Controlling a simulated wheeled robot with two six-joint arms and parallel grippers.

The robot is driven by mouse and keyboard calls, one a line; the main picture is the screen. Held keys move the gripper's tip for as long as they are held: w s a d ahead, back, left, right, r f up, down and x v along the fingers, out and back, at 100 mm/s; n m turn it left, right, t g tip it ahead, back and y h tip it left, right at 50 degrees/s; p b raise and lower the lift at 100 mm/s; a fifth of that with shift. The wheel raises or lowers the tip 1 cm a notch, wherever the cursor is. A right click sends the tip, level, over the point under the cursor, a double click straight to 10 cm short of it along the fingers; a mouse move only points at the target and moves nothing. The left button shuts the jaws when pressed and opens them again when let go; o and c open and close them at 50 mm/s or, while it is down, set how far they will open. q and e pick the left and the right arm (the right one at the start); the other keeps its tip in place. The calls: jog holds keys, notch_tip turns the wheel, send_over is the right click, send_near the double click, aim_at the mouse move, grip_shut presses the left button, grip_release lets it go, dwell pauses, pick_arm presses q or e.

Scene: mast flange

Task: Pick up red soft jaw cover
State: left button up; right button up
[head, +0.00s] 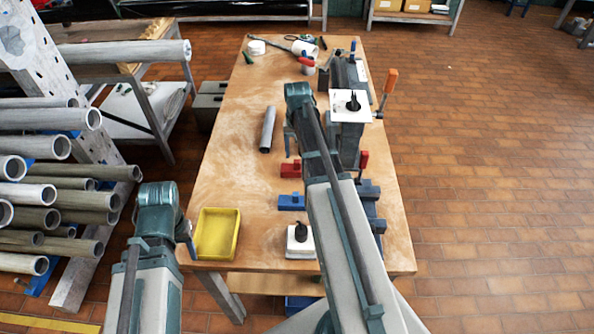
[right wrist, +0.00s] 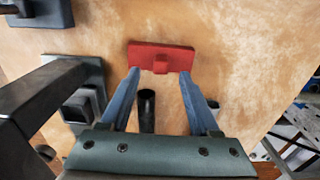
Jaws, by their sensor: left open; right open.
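The red soft jaw cover (head: 290,169) lies on the wooden workbench, left of the vise, and looks like a small block with a raised tab. It also shows in the right wrist view (right wrist: 161,52), with its tab toward me. My right gripper (right wrist: 158,74) is open, with its two blue fingers pointing at the cover and its tips at the near edge in that picture. Nothing is between the tips except the tab's line; contact cannot be told. My left gripper (head: 189,240) is by the yellow tray, mostly hidden by its wrist.
A blue jaw cover (head: 291,202) lies nearer than the red one. A grey tube (head: 268,129) lies behind to the left. A yellow tray (head: 234,236) and a white block with a black knob (head: 300,242) stand at the front. A red-handled clamp (head: 364,160) is at right.

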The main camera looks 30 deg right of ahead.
aim_at(297, 161)
notch_tip(297, 161, down, 5)
jog(key=b, duration=0.5)
jog(key=shift+f, duration=0.1)
jog(key=shift+c, duration=0.3)
grip_shut()
